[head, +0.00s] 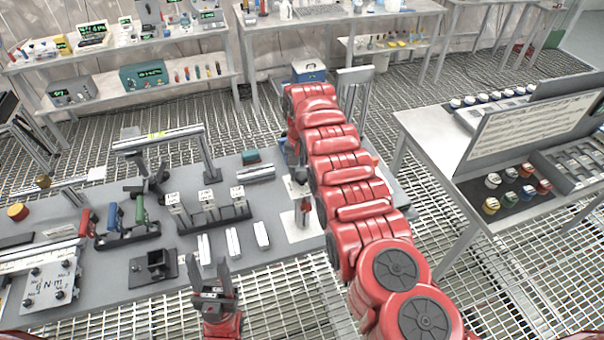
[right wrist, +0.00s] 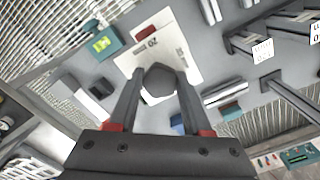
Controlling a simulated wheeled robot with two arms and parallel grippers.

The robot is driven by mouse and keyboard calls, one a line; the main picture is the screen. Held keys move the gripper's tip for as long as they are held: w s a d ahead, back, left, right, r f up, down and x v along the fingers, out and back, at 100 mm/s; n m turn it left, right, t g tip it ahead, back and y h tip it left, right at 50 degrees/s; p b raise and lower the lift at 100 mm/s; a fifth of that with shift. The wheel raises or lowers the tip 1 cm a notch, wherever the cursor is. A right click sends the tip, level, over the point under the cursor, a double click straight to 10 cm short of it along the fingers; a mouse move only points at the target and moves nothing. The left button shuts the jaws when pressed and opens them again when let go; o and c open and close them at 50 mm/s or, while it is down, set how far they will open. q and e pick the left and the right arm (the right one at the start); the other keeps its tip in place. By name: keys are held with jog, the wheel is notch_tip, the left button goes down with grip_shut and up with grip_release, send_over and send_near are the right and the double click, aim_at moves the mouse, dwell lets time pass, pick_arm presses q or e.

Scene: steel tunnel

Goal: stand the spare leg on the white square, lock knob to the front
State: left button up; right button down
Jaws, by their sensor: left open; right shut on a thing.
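My right gripper (right wrist: 158,77) is shut on a grey post-like piece seen end-on, which I take as the spare leg (right wrist: 158,88). The white square (right wrist: 130,62) lies beneath or just behind it, with printed marks. In the head view the white square (head: 300,232) lies at the bench's right end, partly hidden by my red right arm. My left gripper (head: 210,275) is open and empty at the bench's front edge.
The grey bench (head: 270,280) holds several white bars (head: 232,242), a black rack with white tags (head: 208,205), a black block fixture (head: 155,268) and colored-handled tools (head: 115,225). A side table (head: 420,140) stands right of my right arm.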

jog(key=shift+f+b, duration=0.35)
dwell(0.4)
jog(key=shift+c, duration=1.3)
grip_release()
